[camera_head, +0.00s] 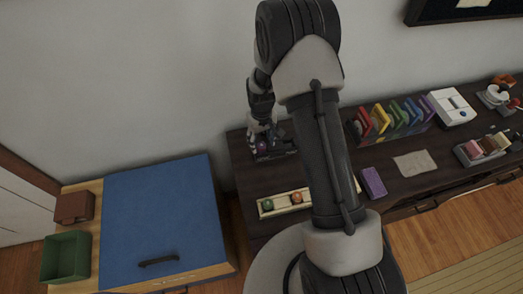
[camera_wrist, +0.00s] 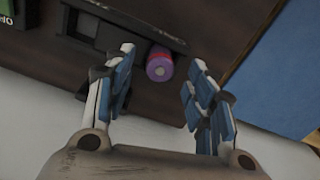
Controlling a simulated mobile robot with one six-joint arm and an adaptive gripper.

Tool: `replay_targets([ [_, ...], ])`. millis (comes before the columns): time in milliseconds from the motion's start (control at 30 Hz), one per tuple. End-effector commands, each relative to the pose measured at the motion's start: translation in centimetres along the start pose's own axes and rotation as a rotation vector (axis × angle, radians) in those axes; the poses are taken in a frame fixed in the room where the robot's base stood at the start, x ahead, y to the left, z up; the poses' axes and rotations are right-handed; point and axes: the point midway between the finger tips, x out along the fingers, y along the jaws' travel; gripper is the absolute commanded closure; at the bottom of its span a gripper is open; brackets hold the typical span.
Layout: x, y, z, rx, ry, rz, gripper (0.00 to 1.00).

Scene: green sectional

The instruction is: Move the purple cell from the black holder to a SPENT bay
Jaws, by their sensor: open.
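The purple cell (camera_wrist: 160,63) shows a purple side and a pinkish-red round end in the wrist view. It sits at the edge of a slot in the black holder (camera_wrist: 100,12). My gripper (camera_wrist: 162,58) is open, with one finger on each side of the cell and a visible gap to both. In the head view my gripper (camera_head: 262,138) is over the black holder (camera_head: 284,146) at the left end of the dark table, and the cell is hard to make out there. I cannot read any SPENT label in either view.
On the dark table (camera_head: 400,180) are a cream tray (camera_head: 266,213) with coloured balls, a purple box (camera_head: 373,182), a row of coloured upright pieces (camera_head: 395,117) and a white device (camera_head: 450,107). A blue-topped cabinet (camera_head: 160,215) stands left. My arm hides the table's middle.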

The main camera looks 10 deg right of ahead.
Motion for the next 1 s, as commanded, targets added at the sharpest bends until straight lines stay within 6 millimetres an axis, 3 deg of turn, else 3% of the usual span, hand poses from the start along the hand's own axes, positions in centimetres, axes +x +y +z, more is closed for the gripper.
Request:
replay_targets([
  [100, 2.0, 0.0, 0.1, 0.000, -0.003, -0.001, 0.50],
  [367, 2.1, 0.0, 0.0, 0.000, 0.000, 0.000, 0.50],
  [1000, 2.1, 0.0, 0.0, 0.000, -0.001, 0.000, 0.92],
])
